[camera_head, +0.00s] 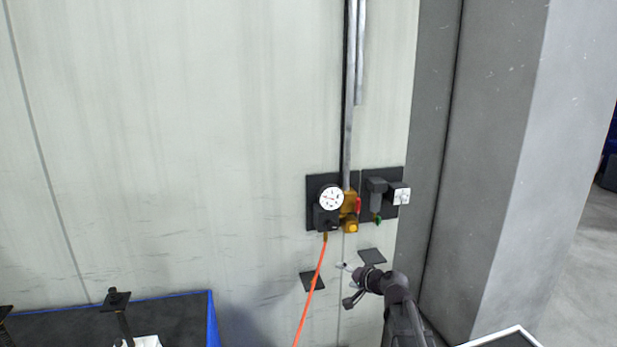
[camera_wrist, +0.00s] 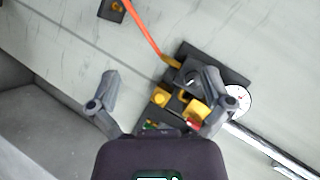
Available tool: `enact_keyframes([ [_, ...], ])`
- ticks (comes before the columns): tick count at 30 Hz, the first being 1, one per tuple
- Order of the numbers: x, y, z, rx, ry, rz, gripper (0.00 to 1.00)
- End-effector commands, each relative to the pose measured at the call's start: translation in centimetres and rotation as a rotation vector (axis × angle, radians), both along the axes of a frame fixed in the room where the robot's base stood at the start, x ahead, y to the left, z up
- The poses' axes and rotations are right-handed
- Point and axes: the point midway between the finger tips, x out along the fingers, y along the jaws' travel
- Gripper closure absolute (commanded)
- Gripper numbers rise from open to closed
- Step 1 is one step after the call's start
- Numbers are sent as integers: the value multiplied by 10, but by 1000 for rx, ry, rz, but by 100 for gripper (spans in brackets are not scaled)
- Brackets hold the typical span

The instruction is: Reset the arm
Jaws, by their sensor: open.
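My gripper (camera_head: 346,284) is in the lower right of the head view, with my arm reaching up from the bottom edge. In the wrist view its two fingers stand wide apart (camera_wrist: 158,80). It is open and holds nothing. It points at the wall, below a black panel (camera_head: 312,183) with a round white gauge (camera_head: 331,198) and yellow fittings (camera_head: 351,226). The gauge also shows in the wrist view (camera_wrist: 237,99), behind the right finger. How far the fingers are from the wall fittings is hard to tell.
An orange hose (camera_head: 312,286) hangs from the panel, left of my gripper. A metal pipe (camera_head: 348,140) runs up the wall. A grey pillar (camera_head: 510,150) stands to the right. A dark table with a blue edge (camera_head: 212,320) holds screw jacks (camera_head: 118,302) at the lower left.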

Motion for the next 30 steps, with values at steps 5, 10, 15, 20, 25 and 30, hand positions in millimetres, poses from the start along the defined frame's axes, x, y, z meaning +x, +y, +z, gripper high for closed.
enact_keyframes([
  [5,-57,11,-59,-214,121,148,0],
  [10,-110,6,-108,-416,260,267,0],
  [15,-164,-11,-149,-615,420,360,0],
  [20,-210,-33,-174,-776,568,415,0],
  [25,-239,-50,-184,-882,676,439,0],
  [30,-249,-57,-186,-920,717,445,0],
])
